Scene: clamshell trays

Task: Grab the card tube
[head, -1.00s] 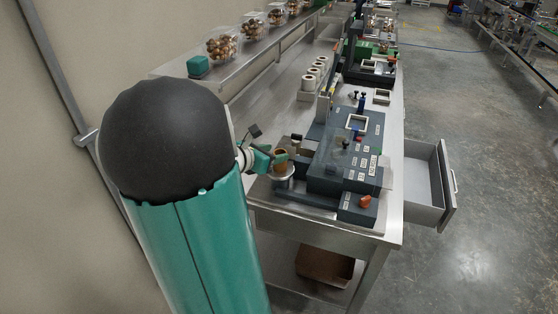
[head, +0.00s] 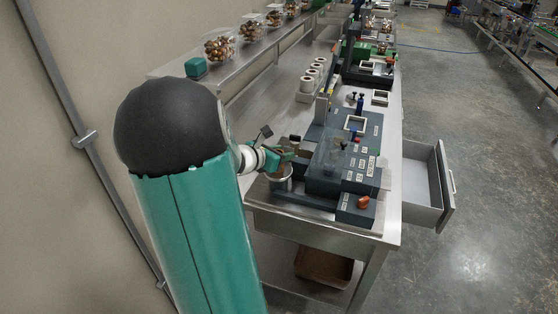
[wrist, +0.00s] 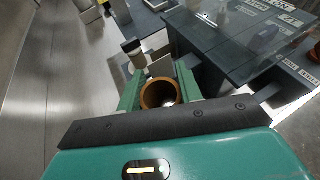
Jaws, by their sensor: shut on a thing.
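The card tube (wrist: 147,97) is a brown, open-ended tube. In the wrist view I look down into its round mouth between the two green fingers of my gripper (wrist: 158,78). The fingers are shut on its sides. In the head view my gripper (head: 285,154) is at the near left end of the dark grey machine. There the tube is mostly hidden by the fingers, just above a round metal cup (head: 281,181). I cannot tell whether the tube's lower end is inside the cup.
The dark machine (head: 345,178) with labels and a clear cover stands right of my gripper. An open drawer (head: 424,196) juts out right. A shelf with clear bins (head: 219,48) runs along the wall.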

